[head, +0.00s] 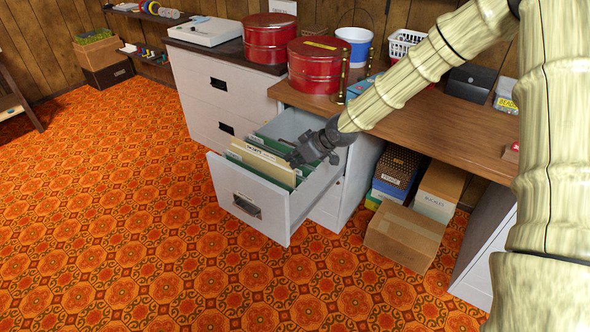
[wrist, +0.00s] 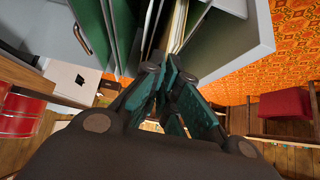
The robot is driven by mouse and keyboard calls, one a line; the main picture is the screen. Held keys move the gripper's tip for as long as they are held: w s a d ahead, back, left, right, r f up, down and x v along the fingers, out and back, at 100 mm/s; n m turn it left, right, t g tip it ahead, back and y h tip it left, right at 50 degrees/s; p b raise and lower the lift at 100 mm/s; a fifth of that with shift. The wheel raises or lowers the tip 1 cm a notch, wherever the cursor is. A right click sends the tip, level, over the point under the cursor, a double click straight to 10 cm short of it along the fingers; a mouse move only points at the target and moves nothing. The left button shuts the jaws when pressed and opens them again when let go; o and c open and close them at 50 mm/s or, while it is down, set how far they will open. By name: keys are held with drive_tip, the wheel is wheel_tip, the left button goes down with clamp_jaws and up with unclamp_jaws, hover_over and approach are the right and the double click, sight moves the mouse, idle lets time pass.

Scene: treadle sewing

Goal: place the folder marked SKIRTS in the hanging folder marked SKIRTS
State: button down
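The manila folder (head: 255,162) is in the open file drawer (head: 232,190), upright among green hanging folders (head: 268,143). A tab with small dark lettering shows on its top edge, too small to read. My gripper (head: 296,157) is over the drawer's right side, at the folder's right end. In the wrist view my gripper (wrist: 166,75) has its teal-padded fingers drawn close together at the tips, shut on the edge of the manila folder (wrist: 179,24). The hanging folders' labels cannot be read, and the folder's lower part is hidden.
A white cabinet (head: 205,90) stands behind the drawer. Red tins (head: 318,68) and a white-and-blue bucket (head: 355,45) stand on top. A wooden desk (head: 440,125) extends right, with cardboard boxes (head: 405,235) below it. The orange patterned floor (head: 120,230) is clear at front left.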

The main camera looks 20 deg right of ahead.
wheel_tip(320, 180, down, 4)
drive_tip(key=shift+f, duration=0.1)
drive_tip(key=c, duration=1.9)
unclamp_jaws()
drive_tip(key=shift+p+v, duration=0.3)
drive_tip(key=shift+v, duration=5.75)
